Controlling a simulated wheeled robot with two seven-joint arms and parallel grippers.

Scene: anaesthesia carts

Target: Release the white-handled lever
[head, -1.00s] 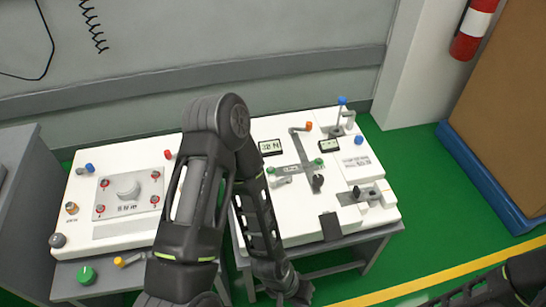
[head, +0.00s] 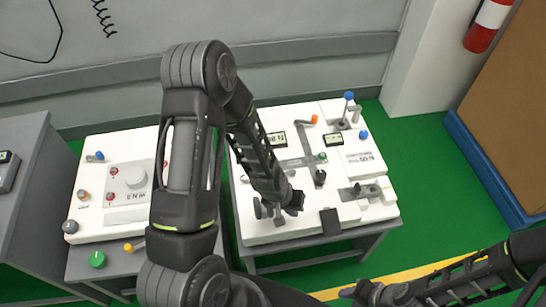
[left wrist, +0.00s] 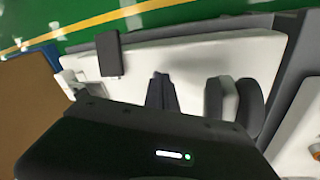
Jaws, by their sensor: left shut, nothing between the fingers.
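A grey fitting (head: 370,190) with a dark piece and small white parts sits at the front right of the right-hand white panel (head: 240,225). I cannot tell for sure whether this is the white-handled lever. My left gripper (head: 290,205) is shut and empty, low over the panel's front left, left of that fitting. Its closed fingers (left wrist: 163,93) show in the left wrist view. Beside them is a dark, double-disc part (left wrist: 232,103), also in the head view (head: 262,208). My right gripper (head: 348,292) is at the bottom, away from the panel; its fingers are unclear.
An orange-tipped lever (head: 313,119), a green-tipped lever (head: 322,155) and a blue-tipped lever (head: 348,97) stand on the right panel. A black block (head: 330,222) is at its front edge. Another white panel (head: 88,200) stands left.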

